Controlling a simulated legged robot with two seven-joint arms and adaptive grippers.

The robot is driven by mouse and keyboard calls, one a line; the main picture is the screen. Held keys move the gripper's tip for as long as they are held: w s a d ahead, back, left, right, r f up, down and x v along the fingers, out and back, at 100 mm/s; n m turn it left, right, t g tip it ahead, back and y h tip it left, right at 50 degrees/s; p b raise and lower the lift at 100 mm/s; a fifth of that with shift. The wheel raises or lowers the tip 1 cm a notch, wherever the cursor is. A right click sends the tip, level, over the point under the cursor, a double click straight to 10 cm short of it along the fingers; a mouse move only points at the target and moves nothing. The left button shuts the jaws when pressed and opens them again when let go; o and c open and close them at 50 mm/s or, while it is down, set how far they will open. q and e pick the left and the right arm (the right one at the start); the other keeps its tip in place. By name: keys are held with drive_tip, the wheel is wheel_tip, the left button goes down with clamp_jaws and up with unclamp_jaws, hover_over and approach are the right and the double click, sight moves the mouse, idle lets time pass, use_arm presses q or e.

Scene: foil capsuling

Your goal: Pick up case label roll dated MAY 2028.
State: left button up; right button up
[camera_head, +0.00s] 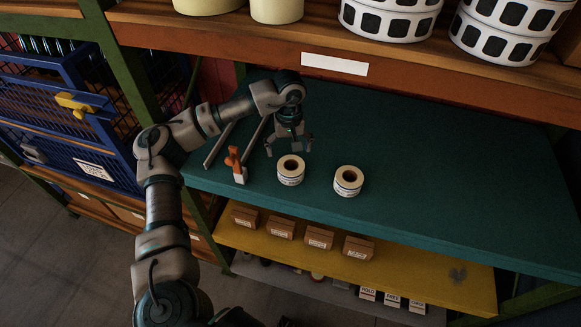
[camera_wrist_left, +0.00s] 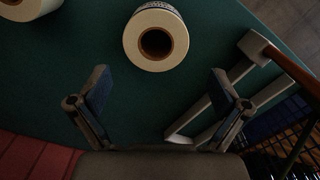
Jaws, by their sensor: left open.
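Two cream label rolls stand upright on the teal shelf. The left roll (camera_head: 291,170) is just in front of my left gripper, and the right roll (camera_head: 348,181) is a little further right. Their printed bands are too small to read, so I cannot tell which is dated MAY 2028. My left gripper (camera_head: 289,146) is open and empty, above the shelf and behind the left roll. In the left wrist view my open fingers (camera_wrist_left: 160,90) point toward one roll (camera_wrist_left: 156,37), which lies beyond them; the other roll (camera_wrist_left: 27,8) is at the top left corner. My right gripper is not in view.
An orange-handled tool (camera_head: 236,165) with grey bars lies left of the rolls. The teal shelf (camera_head: 450,180) is clear to the right. An upper shelf (camera_head: 230,37) holds large rolls. Small brown boxes (camera_head: 319,237) stand on the yellow shelf below. A blue cage (camera_head: 70,130) is at left.

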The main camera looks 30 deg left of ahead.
sight(291, 165)
use_arm(q)
drive_tip(key=shift+d+f, duration=0.35)
drive_tip(key=shift+f, duration=0.45)
wheel_tip(291, 165, down, 4)
drive_tip(key=shift+s+f+p, duration=0.1)
drive_tip(key=shift+f+p, duration=0.15)
drive_tip(key=shift+p, duration=0.7)
drive_tip(key=shift+a+f, duration=0.25)
drive_tip(key=shift+f, duration=0.2)
drive_tip(key=shift+d, duration=0.1)
drive_tip(key=shift+c, duration=0.8)
drive_tip(key=shift+d, duration=0.1)
drive_tip(key=c, duration=0.4)
drive_tip(key=shift+d+r, duration=0.1)
drive_tip(key=shift+d, duration=0.15)
drive_tip(key=c, duration=0.6)
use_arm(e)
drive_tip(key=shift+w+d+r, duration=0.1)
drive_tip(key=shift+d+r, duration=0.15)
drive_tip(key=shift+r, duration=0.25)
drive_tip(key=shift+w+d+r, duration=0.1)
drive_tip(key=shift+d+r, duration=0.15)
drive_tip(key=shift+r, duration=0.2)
